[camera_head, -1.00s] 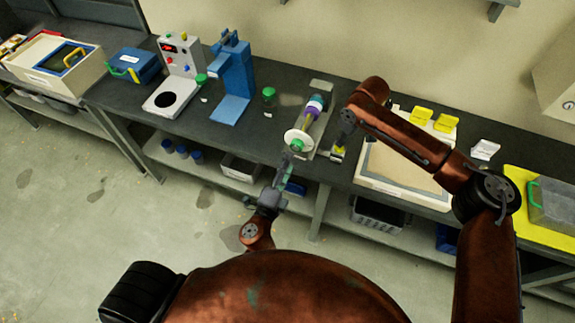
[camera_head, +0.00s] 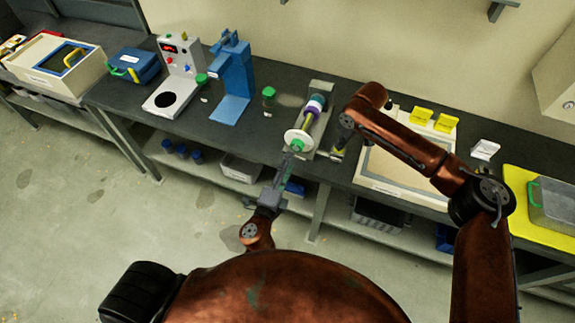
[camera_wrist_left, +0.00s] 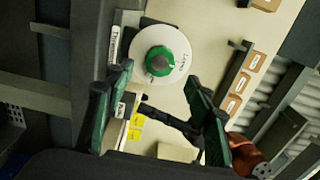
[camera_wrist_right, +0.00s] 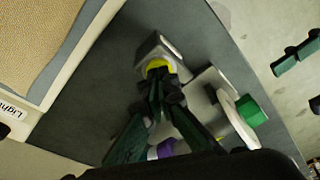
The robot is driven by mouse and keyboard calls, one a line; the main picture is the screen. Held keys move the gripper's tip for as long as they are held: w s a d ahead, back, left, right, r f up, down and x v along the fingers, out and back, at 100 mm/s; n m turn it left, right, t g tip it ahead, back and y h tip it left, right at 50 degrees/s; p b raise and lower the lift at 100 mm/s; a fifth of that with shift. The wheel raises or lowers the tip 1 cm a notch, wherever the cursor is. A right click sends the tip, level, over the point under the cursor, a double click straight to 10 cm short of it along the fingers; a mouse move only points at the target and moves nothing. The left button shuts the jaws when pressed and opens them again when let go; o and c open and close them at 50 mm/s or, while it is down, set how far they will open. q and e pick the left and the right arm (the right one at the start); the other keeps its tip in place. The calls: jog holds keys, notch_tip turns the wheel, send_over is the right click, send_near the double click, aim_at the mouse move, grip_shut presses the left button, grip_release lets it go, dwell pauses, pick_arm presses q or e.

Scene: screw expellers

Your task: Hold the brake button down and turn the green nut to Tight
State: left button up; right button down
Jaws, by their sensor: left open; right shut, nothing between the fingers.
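The green nut (camera_head: 297,145) sits at the centre of a white disc (camera_head: 292,135) on the front end of the expeller. In the left wrist view the nut (camera_wrist_left: 160,62) faces the camera, with small lettering on the disc around it. My left gripper (camera_wrist_left: 160,77) is open, its fingers on either side of the nut's line; contact is not visible. The yellow brake button (camera_wrist_right: 157,64) sits on a grey block in the right wrist view. My right gripper (camera_wrist_right: 158,82) is shut, its tips over the button and partly covering it; I cannot tell whether it is pressed.
A green-lidded jar (camera_head: 269,94) and a blue press (camera_head: 233,85) stand left of the expeller. A pale tray (camera_head: 388,178) lies to its right, under my right arm. A yellow mat (camera_head: 530,220) with a clear bin is further right. The floor in front is open.

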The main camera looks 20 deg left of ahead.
aim_at(296, 148)
dwell(0.4)
pick_arm(q)
jog(key=shift+w, duration=2.3)
jog(key=shift+w, duration=1.65)
jog(key=shift+s, duration=0.2)
jog(key=shift+c, duration=0.5)
